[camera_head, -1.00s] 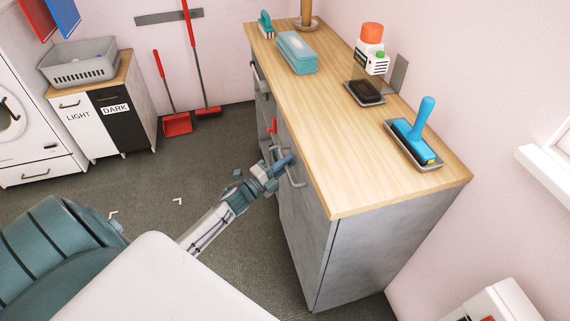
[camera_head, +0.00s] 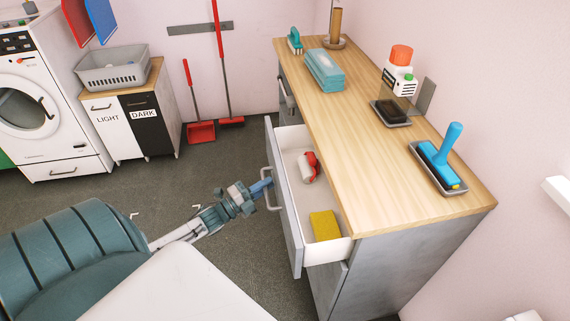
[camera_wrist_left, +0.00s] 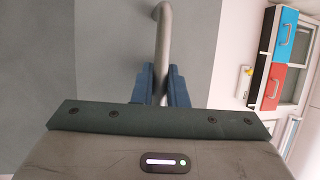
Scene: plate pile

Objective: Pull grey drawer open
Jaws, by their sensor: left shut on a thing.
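The grey drawer (camera_head: 285,220) in the wood-topped cabinet stands open. Its white inside shows a red and white bottle-like thing (camera_head: 307,167) and a yellow sponge (camera_head: 325,226). My left gripper (camera_head: 264,186) is at the drawer's front, shut on the metal handle (camera_head: 271,202). In the left wrist view the two blue fingers (camera_wrist_left: 162,88) close around the handle bar (camera_wrist_left: 162,45), with the grey drawer front (camera_wrist_left: 90,50) behind. My right gripper is not in view.
A grey basket (camera_head: 113,70) stands on a hamper at the left. The floor (camera_head: 190,180) beside the drawer is clear.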

